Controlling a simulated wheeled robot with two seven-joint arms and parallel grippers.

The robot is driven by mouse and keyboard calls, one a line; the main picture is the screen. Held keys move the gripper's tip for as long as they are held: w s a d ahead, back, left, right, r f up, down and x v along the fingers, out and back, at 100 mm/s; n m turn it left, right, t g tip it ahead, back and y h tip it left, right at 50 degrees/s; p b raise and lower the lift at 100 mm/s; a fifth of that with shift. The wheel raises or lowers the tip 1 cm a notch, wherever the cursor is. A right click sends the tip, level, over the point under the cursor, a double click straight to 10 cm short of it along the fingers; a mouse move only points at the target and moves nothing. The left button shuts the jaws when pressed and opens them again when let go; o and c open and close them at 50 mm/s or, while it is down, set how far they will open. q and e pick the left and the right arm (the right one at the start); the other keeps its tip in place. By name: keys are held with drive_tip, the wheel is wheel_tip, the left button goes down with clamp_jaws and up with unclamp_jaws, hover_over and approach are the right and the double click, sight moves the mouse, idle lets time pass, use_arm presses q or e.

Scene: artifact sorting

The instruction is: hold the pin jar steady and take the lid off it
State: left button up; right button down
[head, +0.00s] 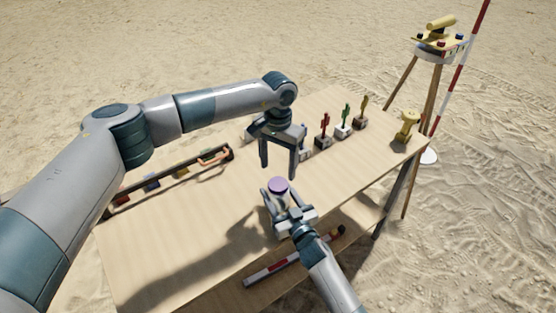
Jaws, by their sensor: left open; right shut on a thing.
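The pin jar (279,199) stands near the middle of the table, mostly hidden by my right gripper. My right gripper (274,194) comes from the front and is shut on the jar, with a finger on each side below the lid. My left gripper (279,173) points down above and slightly behind the lid. It is open and empty, its two fingers apart, and looks clear of the lid.
A dark tray (167,185) with an orange handle lies at left. Small cactus-like pieces on blocks (323,132) line the back edge, near a yellow object (405,126). A red-white rod (293,258) lies at the front. The wooden table (180,240) is clear at front left.

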sight(278, 183)
use_arm(q)
drive_tip(key=shift+f, duration=3)
drive_tip(key=c, duration=1.1)
